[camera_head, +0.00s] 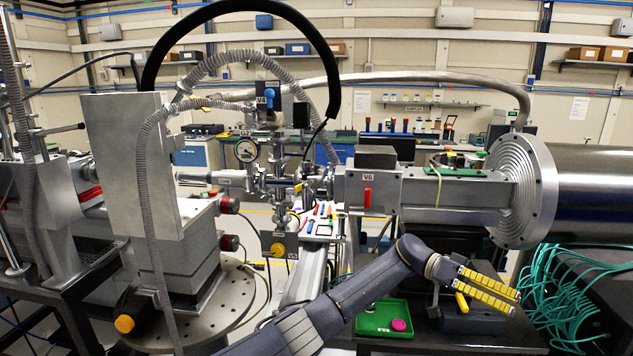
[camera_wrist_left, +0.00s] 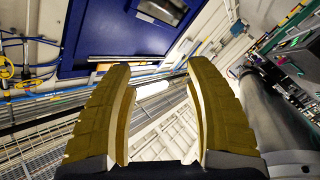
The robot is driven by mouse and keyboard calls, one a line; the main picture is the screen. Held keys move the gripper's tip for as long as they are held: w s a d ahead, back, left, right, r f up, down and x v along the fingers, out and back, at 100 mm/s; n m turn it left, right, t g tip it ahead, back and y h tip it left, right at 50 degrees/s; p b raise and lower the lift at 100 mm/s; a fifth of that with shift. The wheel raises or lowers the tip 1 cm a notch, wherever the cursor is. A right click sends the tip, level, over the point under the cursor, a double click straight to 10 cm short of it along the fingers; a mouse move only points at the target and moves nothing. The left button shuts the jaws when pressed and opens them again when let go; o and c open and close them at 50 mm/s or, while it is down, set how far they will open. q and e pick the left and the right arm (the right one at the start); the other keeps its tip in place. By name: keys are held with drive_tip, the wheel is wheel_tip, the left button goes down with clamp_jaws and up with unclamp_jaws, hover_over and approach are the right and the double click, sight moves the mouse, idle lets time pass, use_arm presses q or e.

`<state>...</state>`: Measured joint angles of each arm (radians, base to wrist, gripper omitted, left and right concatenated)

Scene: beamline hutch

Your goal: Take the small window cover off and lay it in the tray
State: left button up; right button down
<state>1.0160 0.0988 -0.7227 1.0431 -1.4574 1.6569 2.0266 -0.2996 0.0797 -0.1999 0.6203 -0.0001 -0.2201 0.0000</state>
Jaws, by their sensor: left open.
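A green tray (camera_head: 372,322) sits on the dark table at the lower middle of the head view. A round pink piece (camera_head: 399,325) lies in its right part; I cannot tell whether it is the small window cover. I cannot pick out a window cover on the equipment. My left gripper (camera_head: 516,304), with yellow ribbed fingers, is to the right of the tray and above it, pointing right. In the left wrist view the left gripper (camera_wrist_left: 157,72) is open, with nothing between its fingers. My right gripper does not show.
A large steel cylinder with a ribbed flange (camera_head: 523,190) stands behind the left gripper. Teal cables (camera_head: 572,295) hang at the right. A dark block (camera_head: 475,320) sits below the gripper. A valve box marked V6 (camera_head: 374,188) and beamline parts stand behind the tray.

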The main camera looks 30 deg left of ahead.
use_arm(q)
wheel_tip(320, 180, up, 7)
drive_tip(key=s+y, duration=0.1)
drive_tip(key=y, duration=0.2)
wheel_tip(320, 180, up, 28)
drive_tip(key=n+t+y, duration=0.9)
drive_tip(key=t+y, duration=0.1)
drive_tip(key=y, duration=0.2)
hover_over(306, 161)
drive_tip(key=s+a, duration=0.2)
drive_tip(key=s, duration=0.4)
drive_tip(key=shift+t, duration=0.3)
drive_tip(key=x, duration=1.7)
drive_tip(key=shift+s, duration=0.1)
drive_tip(key=shift+c, duration=0.5)
clamp_jaws()
